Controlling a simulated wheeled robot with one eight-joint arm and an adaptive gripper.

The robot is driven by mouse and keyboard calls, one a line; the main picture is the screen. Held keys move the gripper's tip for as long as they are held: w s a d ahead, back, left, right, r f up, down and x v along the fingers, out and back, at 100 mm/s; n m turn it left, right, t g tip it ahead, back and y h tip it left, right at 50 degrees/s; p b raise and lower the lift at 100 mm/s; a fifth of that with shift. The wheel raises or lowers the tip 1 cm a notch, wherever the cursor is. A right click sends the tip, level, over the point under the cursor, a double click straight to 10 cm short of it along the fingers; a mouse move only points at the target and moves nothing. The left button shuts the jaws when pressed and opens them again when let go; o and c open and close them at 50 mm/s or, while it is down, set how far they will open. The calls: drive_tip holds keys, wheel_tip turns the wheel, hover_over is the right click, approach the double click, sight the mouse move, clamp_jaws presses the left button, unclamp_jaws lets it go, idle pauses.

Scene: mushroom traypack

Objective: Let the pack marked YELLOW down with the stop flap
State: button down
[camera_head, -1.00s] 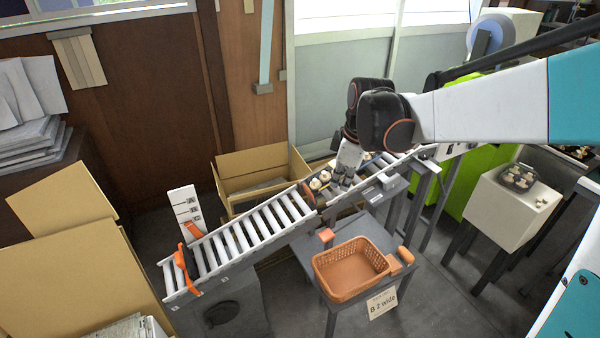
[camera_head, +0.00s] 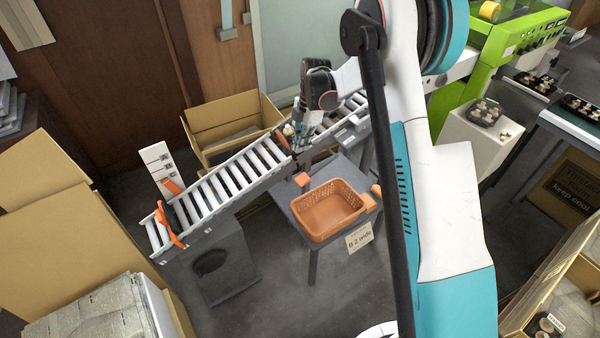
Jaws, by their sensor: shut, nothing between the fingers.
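A roller conveyor (camera_head: 232,177) slopes down from the upper right to the lower left. A brown-orange flap (camera_head: 281,139) stands across its middle. Just uphill of it a pack with pale mushrooms (camera_head: 289,130) shows, mostly hidden by my gripper; I cannot see any YELLOW mark on it. My gripper (camera_head: 299,150) is shut and empty, pointing down over the conveyor beside the flap and the pack. Whether it touches either I cannot tell. An orange stop (camera_head: 171,226) closes the conveyor's lower end. The rollers between flap and stop are bare.
An open carton (camera_head: 225,110) is behind the conveyor. A mushroom tray (camera_head: 485,112) sits on a white stand. My arm hides much of the right.

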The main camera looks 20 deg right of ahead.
drive_tip(key=f+b, duration=0.1)
drive_tip(key=f, duration=0.3)
drive_tip(key=f+b, duration=0.2)
drive_tip(key=f, duration=0.2)
drive_tip(key=a+f+b, duration=0.1)
drive_tip(key=f, duration=0.3)
drive_tip(key=shift+s+f+b, duration=0.15)
drive_tip(key=shift+f+b, duration=0.15)
drive_tip(key=shift+b, duration=0.1)
drive_tip(key=shift+d+f, duration=0.15)
drive_tip(key=shift+f, duration=0.4)
